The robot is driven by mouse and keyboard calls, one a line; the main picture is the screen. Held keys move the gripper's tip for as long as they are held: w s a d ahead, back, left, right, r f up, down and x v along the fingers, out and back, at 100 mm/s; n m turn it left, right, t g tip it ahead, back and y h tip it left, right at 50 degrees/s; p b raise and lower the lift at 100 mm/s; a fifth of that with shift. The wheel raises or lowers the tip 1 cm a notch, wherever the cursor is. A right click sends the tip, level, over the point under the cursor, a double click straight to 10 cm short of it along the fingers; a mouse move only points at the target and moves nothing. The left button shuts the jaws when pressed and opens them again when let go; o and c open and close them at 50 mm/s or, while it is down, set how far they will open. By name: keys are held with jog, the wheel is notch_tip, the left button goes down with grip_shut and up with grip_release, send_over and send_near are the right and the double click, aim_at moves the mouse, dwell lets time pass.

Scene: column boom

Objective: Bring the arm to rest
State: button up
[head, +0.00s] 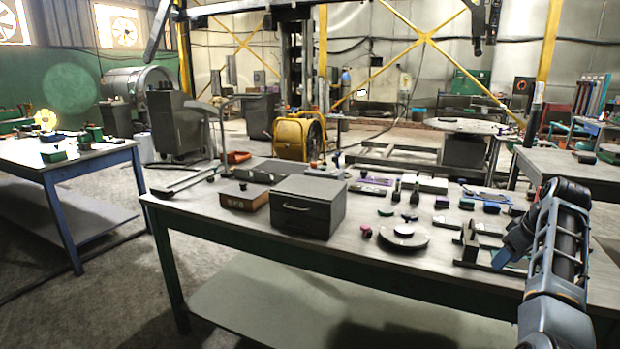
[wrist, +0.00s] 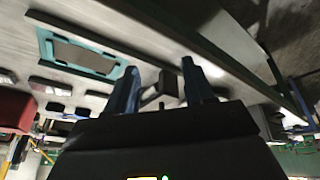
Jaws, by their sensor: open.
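My arm rises along the right side of the head view and bends over at its top. My gripper shows in the wrist view (wrist: 162,84) as two blue fingers standing apart, with nothing held between them. A small dark block (wrist: 167,82) shows beyond the gap, apart from the fingers. In the head view, a blue part at the arm's left side, over the right of the workbench (head: 400,270), seems to belong to the gripper, but its fingertips are not clear there.
A dark drawer box (head: 308,207), a brown box (head: 244,196) and a round disc (head: 403,236) stand on the bench. Several small items lie around them. A teal-framed panel (wrist: 60,40) is near the gripper in the wrist view.

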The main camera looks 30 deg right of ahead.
jog(key=s+a+f+h, duration=0.3)
jog(key=a+f, duration=0.8)
jog(key=f, duration=0.3)
jog(key=s+a+f+n+t+h, duration=0.1)
jog(key=s+a+f+t, duration=0.15)
jog(key=a, duration=0.65)
jog(key=s+a+f+n+t, duration=0.1)
jog(key=s+a, duration=0.3)
jog(key=a, duration=0.4)
jog(key=s+a+r+t+y, duration=0.1)
jog(key=s+a+r+t, duration=0.15)
jog(key=s+a, duration=0.4)
jog(key=s+a+r+t+y, duration=0.15)
jog(key=s+a+r, duration=0.25)
jog(key=a, duration=0.6)
jog(key=s+a+r+t+y, duration=0.1)
jog(key=s+a+r, duration=0.3)
jog(key=r, duration=0.2)
jog(key=s+a+r+t+y, duration=0.2)
jog(key=s+a+r, duration=0.2)
jog(key=r, duration=0.3)
jog(key=shift+s+a+r, duration=0.15)
jog(key=shift+a+r, duration=0.05)
jog(key=shift+a, duration=0.1)
jog(key=shift+c, duration=0.2)
